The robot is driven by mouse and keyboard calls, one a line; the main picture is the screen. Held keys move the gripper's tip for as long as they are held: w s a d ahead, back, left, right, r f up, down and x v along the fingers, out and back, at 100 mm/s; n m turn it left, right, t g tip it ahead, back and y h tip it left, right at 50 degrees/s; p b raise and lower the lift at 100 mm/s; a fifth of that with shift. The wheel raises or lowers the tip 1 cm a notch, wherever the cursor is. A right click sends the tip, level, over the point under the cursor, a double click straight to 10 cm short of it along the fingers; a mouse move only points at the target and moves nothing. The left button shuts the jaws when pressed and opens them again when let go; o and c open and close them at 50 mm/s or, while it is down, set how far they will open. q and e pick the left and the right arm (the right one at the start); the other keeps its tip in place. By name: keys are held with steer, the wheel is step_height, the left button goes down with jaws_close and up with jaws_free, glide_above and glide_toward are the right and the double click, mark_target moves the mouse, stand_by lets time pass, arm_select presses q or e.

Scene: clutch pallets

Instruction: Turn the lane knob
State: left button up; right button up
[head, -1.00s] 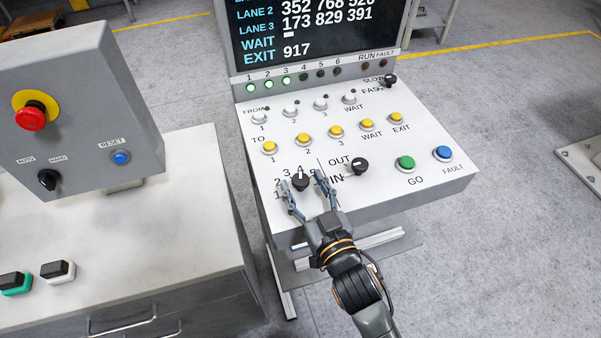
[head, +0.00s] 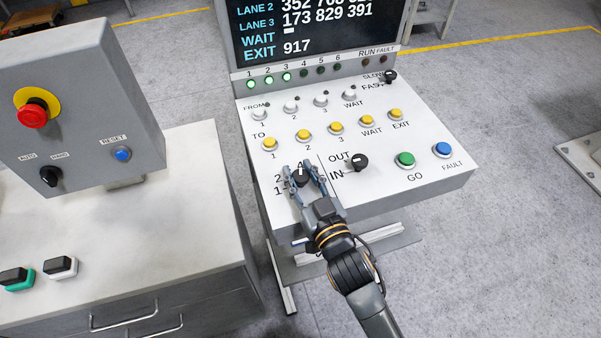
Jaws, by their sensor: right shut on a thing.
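The lane knob (head: 301,177) is a black rotary knob with a white mark, at the lower left of the white sloped control panel (head: 400,190). Its mark points up, toward the far side of the panel. The numbers 1 and 2 show to its left; the rest of its scale is mostly hidden by the fingers. My right gripper (head: 302,172) is shut on the lane knob, one finger on each side of it. My left gripper is not in view.
The black OUT/IN knob (head: 359,162) is close to the right of my gripper. Yellow buttons (head: 304,135), a green GO button (head: 405,160) and a blue FAULT button (head: 443,150) share the panel. A grey box with a red emergency button (head: 33,113) stands at left.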

steer(key=shift+d+r+n+g+y+p, duration=0.1)
steer(key=shift+r+n+g+y+p, duration=0.1)
steer(key=shift+n+g+y+p, duration=0.65)
steer(key=n+g+y+p, duration=0.1)
steer(key=y, duration=0.1)
steer(key=shift+w+n+y+p, duration=0.1)
steer(key=shift+n+y+p, duration=0.15)
steer(key=shift+y+p, duration=0.1)
steer(key=shift+f+n+g+y, duration=0.2)
steer(key=shift+n+g+y, duration=0.8)
steer(key=shift+g+y, duration=0.1)
steer(key=shift+n+g+y, duration=0.7)
steer(key=shift+n+g, duration=0.1)
steer(key=shift+g, duration=0.05)
steer(key=o, duration=1.2)
